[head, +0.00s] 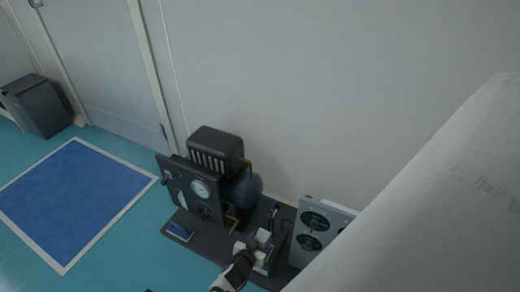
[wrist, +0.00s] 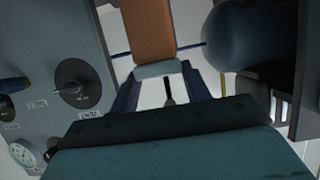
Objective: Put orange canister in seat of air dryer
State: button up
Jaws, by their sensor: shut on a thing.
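The orange canister (wrist: 148,28) shows at the top centre of the wrist view, with a pale grey end piece facing me. My gripper (wrist: 158,72) is shut on it at that grey end. In the head view my gripper (head: 252,246) is low over the dark base at the bottom centre; the canister is hard to make out there. The air dryer cannot be told apart for certain; a grey panel with dark knobs (head: 313,230) stands right of my gripper, and shows at left in the wrist view (wrist: 60,60). The seat is not clearly visible.
A dark compressor unit (head: 214,148) with a blue tank (head: 244,188) and a gauge panel (head: 198,192) stands left of and behind my gripper. The tank (wrist: 245,45) is right of the canister in the wrist view. A pale surface hides the lower right. A blue mat (head: 75,200) lies on open floor.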

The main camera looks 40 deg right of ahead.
jog(key=shift+f, duration=1.1)
jog(key=shift+f+b, duration=0.15)
jog(key=shift+b, duration=0.15)
jog(key=o, duration=1.4)
jog(key=shift+o, duration=0.2)
jog(key=shift+r, duration=0.2)
jog(key=p+v, duration=0.2)
jog(key=v, duration=1)
